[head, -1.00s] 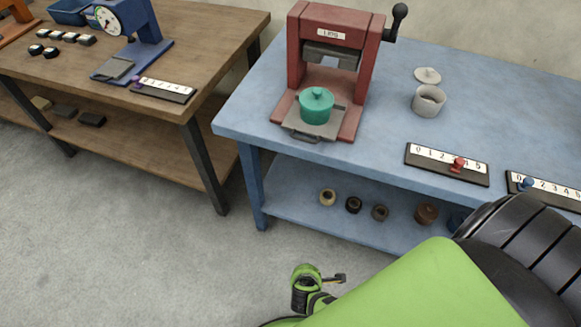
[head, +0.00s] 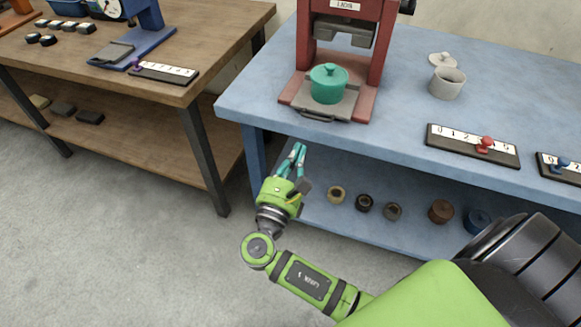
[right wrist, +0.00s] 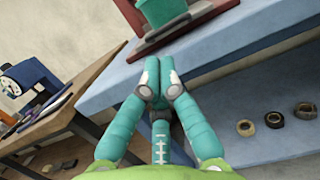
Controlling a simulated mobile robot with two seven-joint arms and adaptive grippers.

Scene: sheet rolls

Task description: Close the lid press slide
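The red lid press (head: 377,72) stands on the blue table. Its grey slide (head: 345,105) sticks out at the front, with a dark handle (head: 322,117) at the front edge. A teal lidded pot (head: 328,85) stands upright on the slide; its lower part shows at the top of the right wrist view (right wrist: 158,12). My right gripper (head: 298,152) is below and in front of the table's front edge, lower left of the handle and apart from it. Its teal fingers look closed together and empty in the right wrist view (right wrist: 161,74). My left gripper is not in view.
A grey cup (head: 446,84) and a loose lid (head: 442,59) stand right of the press. A number strip with a red peg (head: 472,145) lies at the table's front edge. Several rolls sit on the lower shelf (head: 315,208). A wooden table (head: 150,115) stands to the left.

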